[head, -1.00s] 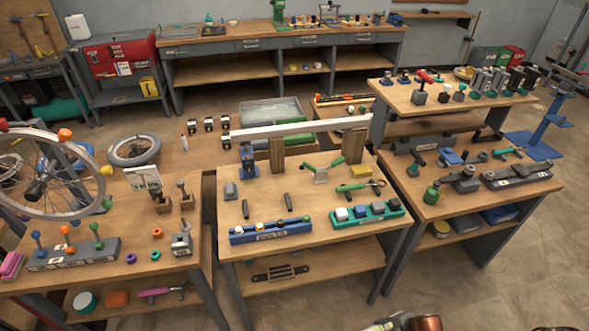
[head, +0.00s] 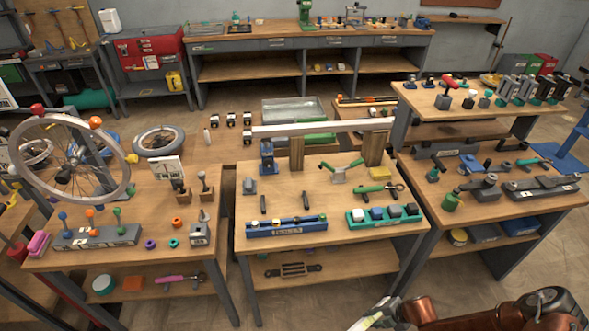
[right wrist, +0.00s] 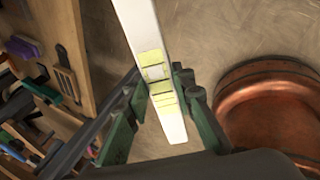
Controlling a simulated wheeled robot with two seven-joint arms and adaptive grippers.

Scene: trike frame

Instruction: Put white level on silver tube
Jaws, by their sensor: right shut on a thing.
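The silver tube (head: 322,128) is a long pale square bar lying level across wooden blocks (head: 296,152) at the back of the middle table. My right gripper (right wrist: 160,85) is shut on the white level (right wrist: 141,30), a long white bar with yellow windows, gripped at the windows in the right wrist view. In the head view my right gripper (head: 378,314) is low at the bottom edge, in front of the middle table and well short of the tube. My left gripper is not in view.
The middle table (head: 285,205) also holds a blue holder (head: 287,227), a green tray (head: 384,216) and a blue stand (head: 267,156) near the tube's left end. A wheel (head: 68,160) stands on the left table. Open floor lies in front.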

